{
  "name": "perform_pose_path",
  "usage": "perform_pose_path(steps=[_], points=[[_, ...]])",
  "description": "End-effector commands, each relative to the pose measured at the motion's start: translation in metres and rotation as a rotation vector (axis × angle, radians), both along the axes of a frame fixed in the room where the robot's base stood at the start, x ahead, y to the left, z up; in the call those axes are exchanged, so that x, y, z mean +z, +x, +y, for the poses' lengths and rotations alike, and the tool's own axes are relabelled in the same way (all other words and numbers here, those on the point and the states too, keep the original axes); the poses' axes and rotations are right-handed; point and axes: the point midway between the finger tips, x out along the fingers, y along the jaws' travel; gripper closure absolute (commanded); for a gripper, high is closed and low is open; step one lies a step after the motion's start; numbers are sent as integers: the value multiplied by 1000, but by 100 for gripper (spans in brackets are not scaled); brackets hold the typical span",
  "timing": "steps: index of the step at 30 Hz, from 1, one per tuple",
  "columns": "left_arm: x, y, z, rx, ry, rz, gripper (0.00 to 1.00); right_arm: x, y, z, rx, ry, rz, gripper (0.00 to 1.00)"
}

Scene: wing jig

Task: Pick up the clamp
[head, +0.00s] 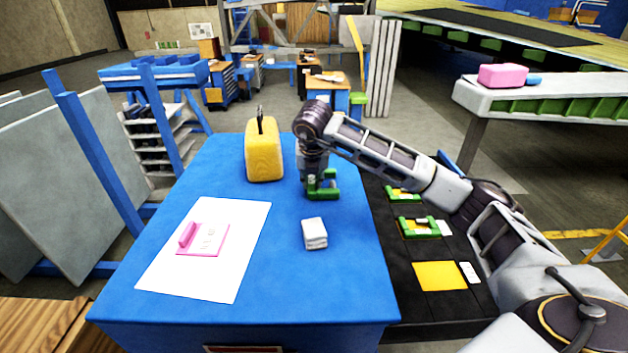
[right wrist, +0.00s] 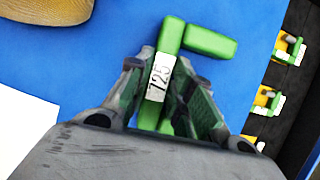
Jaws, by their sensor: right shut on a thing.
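A green clamp (head: 327,186) with a white label is at the far right part of the blue table (head: 300,285). My right gripper (head: 316,182) comes down from above and is shut on it. In the right wrist view the clamp (right wrist: 172,65) sits between the two fingers of my right gripper (right wrist: 163,95), with its label reading "725" facing the camera. Whether the clamp touches the table or hangs just above it, I cannot tell. My left gripper is not in view.
A yellow bag-like block (head: 264,152) stands to the left of my right gripper. A white stack (head: 314,234) lies in front of it. A white sheet (head: 190,275) with a pink piece (head: 205,239) lies at left. More green clamps (head: 418,227) sit on a black board at right.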

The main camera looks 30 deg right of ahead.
Motion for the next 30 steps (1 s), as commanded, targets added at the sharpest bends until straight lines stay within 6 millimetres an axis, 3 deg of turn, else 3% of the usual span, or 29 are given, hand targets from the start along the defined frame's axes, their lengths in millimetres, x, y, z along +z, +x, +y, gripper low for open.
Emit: perform_pose_path(steps=[8,21,30], points=[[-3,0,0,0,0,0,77,22,1,0,0,0,-5,100],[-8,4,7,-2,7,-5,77,79,1,0,0,2,-4,100],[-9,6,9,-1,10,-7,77,97,0,0,0,0,-1,100]])
